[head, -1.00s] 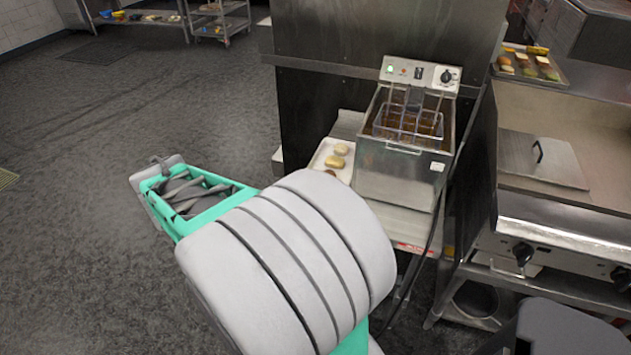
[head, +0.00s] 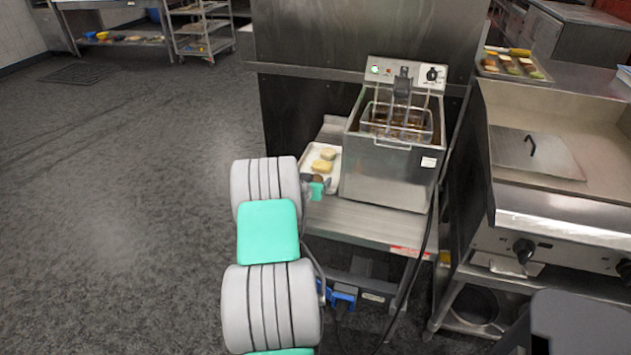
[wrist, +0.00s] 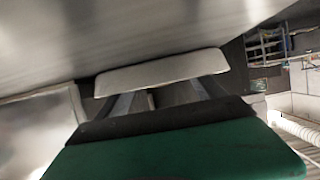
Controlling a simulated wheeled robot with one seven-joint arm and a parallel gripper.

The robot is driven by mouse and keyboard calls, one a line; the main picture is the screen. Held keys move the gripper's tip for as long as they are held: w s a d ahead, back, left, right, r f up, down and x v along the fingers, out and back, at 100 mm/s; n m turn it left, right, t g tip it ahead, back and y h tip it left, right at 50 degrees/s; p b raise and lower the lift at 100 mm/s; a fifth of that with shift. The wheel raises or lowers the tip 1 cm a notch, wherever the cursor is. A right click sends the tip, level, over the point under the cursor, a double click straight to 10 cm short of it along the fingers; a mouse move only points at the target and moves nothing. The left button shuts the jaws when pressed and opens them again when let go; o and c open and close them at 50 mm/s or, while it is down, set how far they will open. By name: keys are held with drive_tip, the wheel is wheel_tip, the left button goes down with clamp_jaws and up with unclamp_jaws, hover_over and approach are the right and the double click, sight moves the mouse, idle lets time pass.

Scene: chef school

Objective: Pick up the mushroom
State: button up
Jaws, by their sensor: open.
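On a white tray (head: 333,150) left of the fryer lie two pale yellowish food pieces and a small brown piece (head: 318,178) at the near end. The brown piece may be the mushroom; it is too small and too covered to be sure. My gripper (head: 317,184) is at the near end of the tray, partly hidden by my arm. It is open. In the wrist view, its green body and the fingers (wrist: 163,100) show in front of a blurred grey surface. No mushroom can be made out there.
The metal fryer (head: 390,172) with its wire basket stands close right of the tray on a steel stand (head: 370,218). A griddle (head: 535,155) is farther right, with another food tray (head: 512,66) behind. The floor at left is clear.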

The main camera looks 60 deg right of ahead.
drive_tip(key=shift+c, duration=0.4)
drive_tip(key=c, duration=1.4)
